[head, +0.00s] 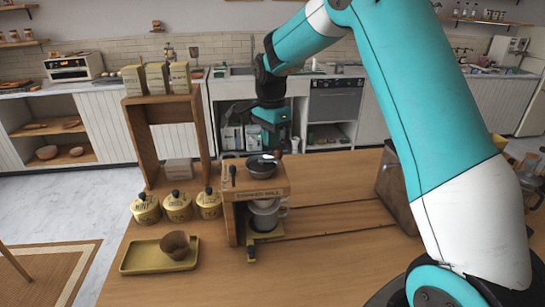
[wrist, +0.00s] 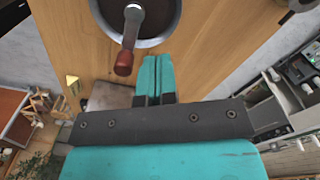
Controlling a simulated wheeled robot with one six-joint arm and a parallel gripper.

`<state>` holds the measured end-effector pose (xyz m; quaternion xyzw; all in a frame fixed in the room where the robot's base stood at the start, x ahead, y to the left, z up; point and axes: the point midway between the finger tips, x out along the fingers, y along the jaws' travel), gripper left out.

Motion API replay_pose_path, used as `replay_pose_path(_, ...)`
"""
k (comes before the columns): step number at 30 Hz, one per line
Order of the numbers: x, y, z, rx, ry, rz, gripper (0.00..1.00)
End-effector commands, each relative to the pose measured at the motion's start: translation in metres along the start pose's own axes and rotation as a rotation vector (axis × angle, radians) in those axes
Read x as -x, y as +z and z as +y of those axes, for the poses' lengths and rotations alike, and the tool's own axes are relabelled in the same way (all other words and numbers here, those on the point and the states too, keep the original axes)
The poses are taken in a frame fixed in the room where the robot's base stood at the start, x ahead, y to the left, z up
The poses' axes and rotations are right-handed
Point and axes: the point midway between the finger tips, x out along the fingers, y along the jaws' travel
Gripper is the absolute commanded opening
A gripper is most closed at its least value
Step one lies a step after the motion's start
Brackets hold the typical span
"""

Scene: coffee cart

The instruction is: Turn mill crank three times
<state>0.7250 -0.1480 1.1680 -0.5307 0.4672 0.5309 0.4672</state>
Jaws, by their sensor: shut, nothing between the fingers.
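The coffee mill (head: 262,194) is a wooden stand with lettering on its front and a dark round hopper (head: 262,167) on top. In the wrist view, the hopper (wrist: 168,30) shows at the top, with a metal crank arm (wrist: 131,27) over it. The crank ends in a red-brown knob (wrist: 123,64). My gripper (head: 275,147) is above the mill in the head view. In the wrist view, its teal fingers (wrist: 155,66) are together and empty, just right of the knob and apart from it.
A brown box (head: 391,190) is at the right. The front counter is clear.

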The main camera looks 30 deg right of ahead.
Motion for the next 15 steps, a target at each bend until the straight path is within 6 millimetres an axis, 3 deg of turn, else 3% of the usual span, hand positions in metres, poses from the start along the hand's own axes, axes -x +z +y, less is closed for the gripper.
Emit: replay_pose_path(15, -0.0114, 0.0, 0.0, 0.0, 0.0, 0.0, 0.0)
